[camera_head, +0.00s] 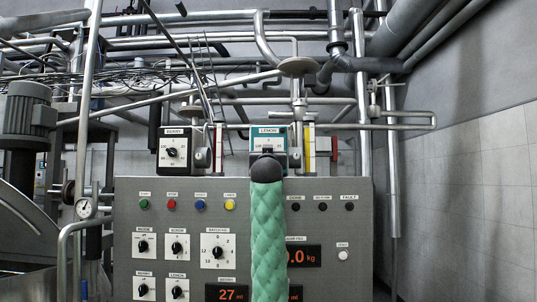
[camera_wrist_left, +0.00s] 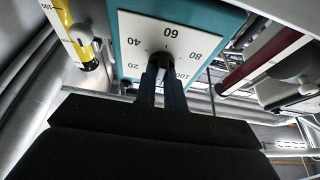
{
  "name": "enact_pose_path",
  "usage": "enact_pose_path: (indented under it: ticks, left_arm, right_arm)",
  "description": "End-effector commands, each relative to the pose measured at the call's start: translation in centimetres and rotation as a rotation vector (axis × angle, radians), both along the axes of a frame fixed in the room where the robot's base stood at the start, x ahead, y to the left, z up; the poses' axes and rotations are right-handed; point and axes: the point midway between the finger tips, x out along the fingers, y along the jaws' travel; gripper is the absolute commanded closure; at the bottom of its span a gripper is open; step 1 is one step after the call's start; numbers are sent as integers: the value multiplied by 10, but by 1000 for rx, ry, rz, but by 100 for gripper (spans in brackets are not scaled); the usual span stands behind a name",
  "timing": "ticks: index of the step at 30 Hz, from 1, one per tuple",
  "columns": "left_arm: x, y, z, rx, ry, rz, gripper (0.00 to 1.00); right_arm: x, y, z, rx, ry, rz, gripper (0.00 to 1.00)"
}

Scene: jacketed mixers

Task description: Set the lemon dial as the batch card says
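The lemon dial is a white scale plate (camera_wrist_left: 133,28) on a teal box (camera_head: 270,131) labelled LEMON, above the grey panel. In the left wrist view its marks run 20, 40, 60, 80, 100 around a small dark knob (camera_wrist_left: 163,58). My left gripper (camera_wrist_left: 162,72) reaches the knob, with its dark fingers closed around it. In the head view the green-sleeved left arm and dark wrist (camera_head: 266,167) cover the lower part of the dial. The knob's pointer is hidden, so I cannot read the setting. I cannot make out a batch card. My right gripper is not in view.
A berry dial (camera_head: 173,151) sits to the left. The grey panel (camera_head: 345,200) below carries buttons, knobs and red displays. Pipes run behind.

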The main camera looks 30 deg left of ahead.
Motion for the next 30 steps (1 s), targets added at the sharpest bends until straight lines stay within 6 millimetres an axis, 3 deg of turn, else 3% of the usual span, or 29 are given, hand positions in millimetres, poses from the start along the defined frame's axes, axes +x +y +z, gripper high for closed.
enact_pose_path:
  ticks: [14,25,28,30]
  left_arm:
    - [-1,2,0,48,29,3,100]
    - [-2,4,2,269,164,3,100]
    - [-2,4,2,343,210,4,100]
    - [-2,4,3,394,242,4,100]
  right_arm:
    - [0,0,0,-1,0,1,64]
    - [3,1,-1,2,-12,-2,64]
    - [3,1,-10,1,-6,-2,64]
    - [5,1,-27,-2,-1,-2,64]
